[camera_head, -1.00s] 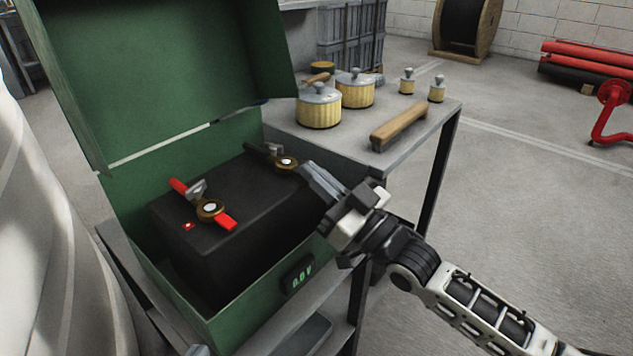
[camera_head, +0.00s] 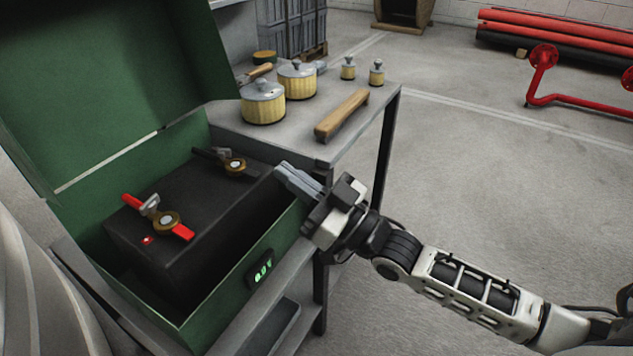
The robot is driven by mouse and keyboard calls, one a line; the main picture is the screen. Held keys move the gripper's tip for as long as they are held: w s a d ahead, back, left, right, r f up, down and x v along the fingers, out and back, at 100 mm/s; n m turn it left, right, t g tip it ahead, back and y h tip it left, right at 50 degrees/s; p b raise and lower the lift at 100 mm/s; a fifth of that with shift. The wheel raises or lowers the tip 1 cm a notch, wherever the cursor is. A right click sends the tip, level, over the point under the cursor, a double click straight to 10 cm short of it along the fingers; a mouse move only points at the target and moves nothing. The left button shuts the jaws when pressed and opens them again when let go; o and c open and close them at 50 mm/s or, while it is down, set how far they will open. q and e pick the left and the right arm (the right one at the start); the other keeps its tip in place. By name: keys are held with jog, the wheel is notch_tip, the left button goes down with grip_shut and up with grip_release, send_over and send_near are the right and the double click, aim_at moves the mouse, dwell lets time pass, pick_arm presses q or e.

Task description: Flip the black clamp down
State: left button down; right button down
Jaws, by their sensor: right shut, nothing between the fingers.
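The black clamp (camera_head: 209,155) sits at the back of the black battery (camera_head: 190,205), beside a round brass terminal (camera_head: 235,166). Its dark handle reaches up and left from the terminal; its exact tilt is hard to tell. The red clamp (camera_head: 131,202) is at the front left of the battery, by another brass terminal (camera_head: 166,221). The battery stands inside the open green box (camera_head: 225,305). My right gripper (camera_head: 284,172) is shut and empty, above the box's right wall, to the right of the black clamp and apart from it. My left gripper is not in view.
The green lid (camera_head: 110,80) stands open at the back left. A grey table (camera_head: 290,140) behind holds yellow pots (camera_head: 263,104), small weights (camera_head: 376,72) and a wooden-handled tool (camera_head: 342,115). A display (camera_head: 261,269) is on the box front.

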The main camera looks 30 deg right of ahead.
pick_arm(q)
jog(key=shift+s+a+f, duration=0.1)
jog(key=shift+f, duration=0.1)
pick_arm(e)
jog(key=shift+v, duration=2.25)
jog(key=shift+s+r, duration=0.1)
jog(key=shift+r, duration=0.05)
